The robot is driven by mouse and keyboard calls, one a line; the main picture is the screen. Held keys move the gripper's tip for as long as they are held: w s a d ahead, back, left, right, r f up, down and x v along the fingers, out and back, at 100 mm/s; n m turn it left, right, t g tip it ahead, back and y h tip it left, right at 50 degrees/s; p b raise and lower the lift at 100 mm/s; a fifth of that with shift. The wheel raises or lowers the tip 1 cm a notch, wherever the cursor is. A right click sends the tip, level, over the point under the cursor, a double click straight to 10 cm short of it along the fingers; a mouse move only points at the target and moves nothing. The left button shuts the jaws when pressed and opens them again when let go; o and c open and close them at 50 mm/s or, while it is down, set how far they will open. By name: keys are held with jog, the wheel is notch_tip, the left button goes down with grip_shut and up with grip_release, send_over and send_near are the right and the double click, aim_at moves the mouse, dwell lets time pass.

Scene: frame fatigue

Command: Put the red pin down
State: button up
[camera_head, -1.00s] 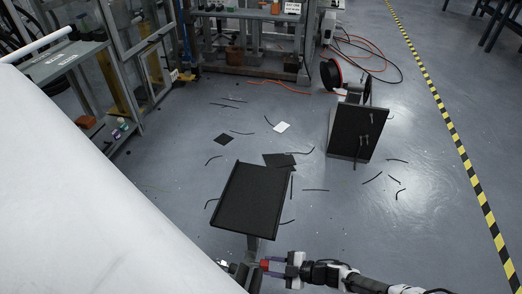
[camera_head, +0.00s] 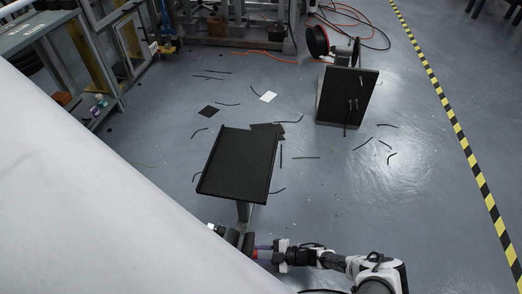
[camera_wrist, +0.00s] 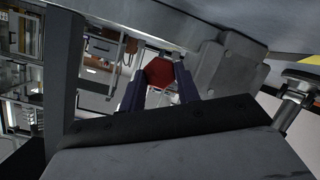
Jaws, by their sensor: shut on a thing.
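The red pin (camera_wrist: 159,81) shows in the wrist view as a red, six-sided end between the two dark fingers of my gripper (camera_wrist: 158,90). The fingers are shut on it. In the head view the red pin (camera_head: 249,245) is a small red patch at the bottom middle, at the left end of my gripper (camera_head: 259,249). Dark grey metal parts sit close by on its left. I cannot tell whether the pin touches them. The pin's far end is hidden.
A black tray-like top (camera_head: 240,165) on a post stands just beyond my gripper. A black upright panel (camera_head: 346,97) and a cable reel (camera_head: 318,42) stand farther right. Loose cable pieces lie on the grey floor. The floor to the right is mostly clear.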

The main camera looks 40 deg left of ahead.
jog(key=shift+f+b, duration=0.7)
jog(key=shift+f, duration=0.95)
jog(key=shift+f, duration=0.15)
jog(key=o, duration=1.1)
jog(key=shift+c, duration=0.2)
